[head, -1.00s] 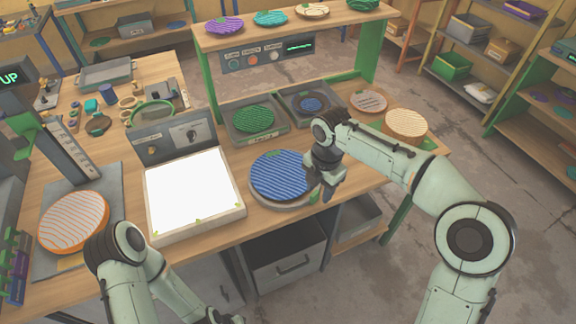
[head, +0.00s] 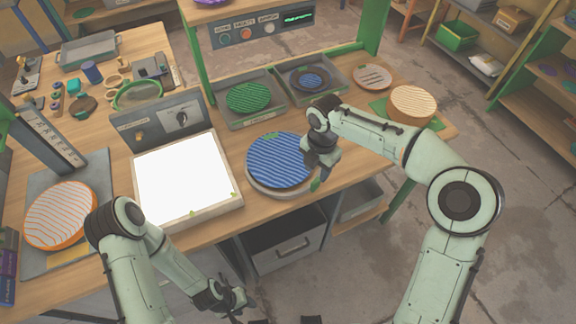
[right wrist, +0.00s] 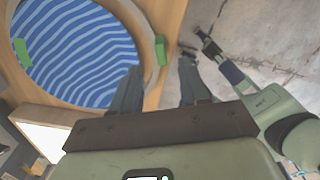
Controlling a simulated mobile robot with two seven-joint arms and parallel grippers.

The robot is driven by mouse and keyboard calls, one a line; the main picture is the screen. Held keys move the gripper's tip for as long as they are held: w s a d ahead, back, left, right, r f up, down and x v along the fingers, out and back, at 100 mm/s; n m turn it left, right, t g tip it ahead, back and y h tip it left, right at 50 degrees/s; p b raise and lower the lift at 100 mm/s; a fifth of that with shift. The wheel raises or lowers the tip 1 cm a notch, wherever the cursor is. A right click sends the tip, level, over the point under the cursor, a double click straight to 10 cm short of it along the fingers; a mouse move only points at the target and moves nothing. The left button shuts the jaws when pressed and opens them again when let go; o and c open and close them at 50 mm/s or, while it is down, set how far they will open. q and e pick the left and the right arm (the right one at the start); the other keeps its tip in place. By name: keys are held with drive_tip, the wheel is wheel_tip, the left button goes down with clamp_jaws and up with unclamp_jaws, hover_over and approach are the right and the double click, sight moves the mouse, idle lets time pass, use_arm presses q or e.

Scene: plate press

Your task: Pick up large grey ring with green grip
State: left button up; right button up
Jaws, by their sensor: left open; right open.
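The large grey ring (head: 254,185) lies around the blue striped disc (head: 277,160) on the bench front. Its green grip (head: 315,184) sticks out at the front right; the grip (right wrist: 160,50) and ring (right wrist: 148,25) also show in the right wrist view. My right gripper (head: 318,172) is over the ring's right edge. In the right wrist view my right gripper (right wrist: 158,88) is open, fingers apart and empty, with the green grip just beyond the gap. Contact cannot be told. My left gripper (head: 240,304) is open and low, in front of the bench edge, away from the ring.
A lit white panel (head: 185,180) stands left of the ring. Trays with a green disc (head: 248,98) and a small blue disc (head: 306,79) lie behind it. An orange striped disc (head: 60,215) is far left, a cream disc (head: 412,103) at right. A drawer (head: 285,250) is below.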

sight(316, 180)
wheel_tip(316, 180, down, 5)
drive_tip(key=shift+r, duration=0.1)
clamp_jaws()
use_arm(q)
drive_tip(key=shift+s+f, duration=0.2)
drive_tip(key=shift+f, duration=0.1)
